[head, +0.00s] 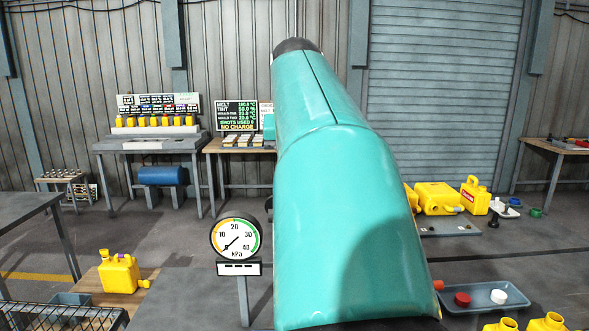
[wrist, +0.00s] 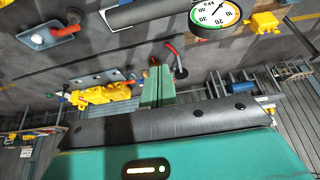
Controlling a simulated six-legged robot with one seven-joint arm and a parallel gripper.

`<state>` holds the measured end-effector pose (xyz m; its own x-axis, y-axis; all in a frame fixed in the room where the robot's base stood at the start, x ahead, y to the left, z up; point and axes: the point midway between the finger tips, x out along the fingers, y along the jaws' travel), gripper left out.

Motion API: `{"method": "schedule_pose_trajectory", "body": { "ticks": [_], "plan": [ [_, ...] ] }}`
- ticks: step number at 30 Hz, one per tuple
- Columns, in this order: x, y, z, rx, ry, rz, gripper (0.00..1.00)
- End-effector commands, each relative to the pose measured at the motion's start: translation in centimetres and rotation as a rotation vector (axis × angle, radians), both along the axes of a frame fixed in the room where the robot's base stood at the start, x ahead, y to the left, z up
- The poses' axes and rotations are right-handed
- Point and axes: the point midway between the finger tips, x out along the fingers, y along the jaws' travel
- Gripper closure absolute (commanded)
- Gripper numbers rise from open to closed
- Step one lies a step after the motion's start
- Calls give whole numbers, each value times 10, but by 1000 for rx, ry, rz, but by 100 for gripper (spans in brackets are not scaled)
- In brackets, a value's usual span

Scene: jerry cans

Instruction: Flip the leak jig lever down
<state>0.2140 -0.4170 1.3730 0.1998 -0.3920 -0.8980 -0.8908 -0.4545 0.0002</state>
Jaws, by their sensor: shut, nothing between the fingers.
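My gripper (wrist: 159,70) shows in the wrist view as two teal fingers side by side, shut and empty. A red-handled part (wrist: 172,49), which looks like a lever, shows just beyond the fingertips, beside a dark round knob (wrist: 181,73). Whether the fingers touch it I cannot tell. A grey plate (wrist: 92,78) with yellow cans (wrist: 103,95) lies left of the fingers. A round kPa gauge (head: 235,238) stands left of my arm in the head view and shows in the wrist view (wrist: 216,12). In the head view my teal arm hides the centre, including the gripper and the red-handled part.
In the head view, yellow cans (head: 438,198) stand by a grey plate (head: 450,230) at right. A blue-grey tray (head: 480,308) holds a red and a white cap. A yellow can (head: 119,273) sits on a board at left, near a black wire basket (head: 62,318).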

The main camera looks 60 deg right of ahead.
Motion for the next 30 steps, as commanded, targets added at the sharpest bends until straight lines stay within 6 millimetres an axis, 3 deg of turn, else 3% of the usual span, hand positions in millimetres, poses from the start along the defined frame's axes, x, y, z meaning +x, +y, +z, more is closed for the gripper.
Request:
{"method": "schedule_pose_trajectory", "body": {
  "ticks": [12, 21, 30],
  "plan": [
    [15, -32, -72, 2, 1, -1, 100],
    [1, -3, -73, 1, -2, 1, 100],
    [-2, 2, -74, 1, 1, -1, 100]
  ]
}}
